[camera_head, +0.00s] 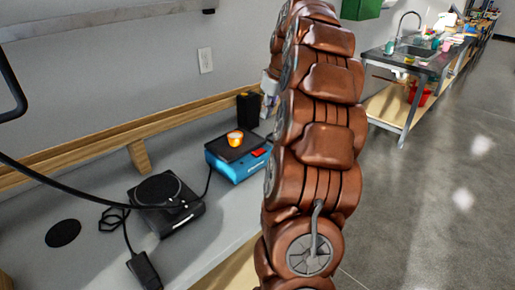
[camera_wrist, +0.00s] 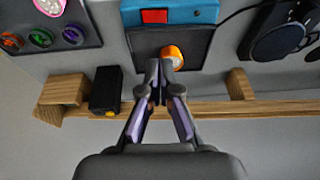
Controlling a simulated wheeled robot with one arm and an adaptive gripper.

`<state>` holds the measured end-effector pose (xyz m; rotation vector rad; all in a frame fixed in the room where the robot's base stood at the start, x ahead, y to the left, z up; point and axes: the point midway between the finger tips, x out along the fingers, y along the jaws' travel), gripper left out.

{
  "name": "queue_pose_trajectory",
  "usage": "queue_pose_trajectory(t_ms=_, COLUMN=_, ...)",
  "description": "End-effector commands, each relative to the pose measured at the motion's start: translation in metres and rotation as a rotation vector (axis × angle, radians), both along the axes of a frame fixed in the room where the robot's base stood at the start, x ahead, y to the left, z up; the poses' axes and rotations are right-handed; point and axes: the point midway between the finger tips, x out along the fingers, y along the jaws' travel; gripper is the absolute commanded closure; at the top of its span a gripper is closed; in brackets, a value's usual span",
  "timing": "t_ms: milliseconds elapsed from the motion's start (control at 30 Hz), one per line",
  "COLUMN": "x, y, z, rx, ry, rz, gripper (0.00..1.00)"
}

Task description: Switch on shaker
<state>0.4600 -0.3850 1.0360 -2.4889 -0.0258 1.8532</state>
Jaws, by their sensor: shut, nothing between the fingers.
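The shaker (camera_head: 226,166) is a blue box with a black top plate (camera_head: 226,148) on the grey bench. A red switch (camera_head: 259,152) is on its front right edge, and an orange-and-white round item (camera_head: 235,138) sits on the plate. In the wrist view the shaker (camera_wrist: 205,16) is at the top, with the red switch (camera_wrist: 155,16) upside down. My gripper (camera_wrist: 159,76) is shut and empty. In the picture its tips lie just below the orange item, apart from the red switch; I cannot tell the height gap. My arm hides most of the gripper in the head view.
A black device with a round plate (camera_head: 158,189) and cables stands left of the shaker. A black box (camera_head: 248,109) stands behind it by the wooden rail (camera_head: 70,155). The wrist view shows a dark tray (camera_wrist: 75,14) with colored round items. A sink table stands far right.

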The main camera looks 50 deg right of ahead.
Motion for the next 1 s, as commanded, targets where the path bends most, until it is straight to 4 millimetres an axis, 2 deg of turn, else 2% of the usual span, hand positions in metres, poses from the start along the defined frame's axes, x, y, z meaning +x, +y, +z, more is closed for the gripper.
queue_pose_trajectory(t_ms=300, x=0.000, y=0.001, z=0.000, rx=0.001, ry=0.001, rz=0.000, gripper=1.00)
queue_pose_trajectory(t_ms=467, x=0.002, y=0.002, z=-0.009, rx=0.004, ry=0.005, rz=0.001, gripper=1.00)
queue_pose_trajectory(t_ms=667, x=0.009, y=0.003, z=-0.033, rx=0.003, ry=0.006, rz=0.001, gripper=1.00)
queue_pose_trajectory(t_ms=1000, x=0.025, y=0.006, z=-0.090, rx=0.007, ry=0.007, rz=0.001, gripper=1.00)
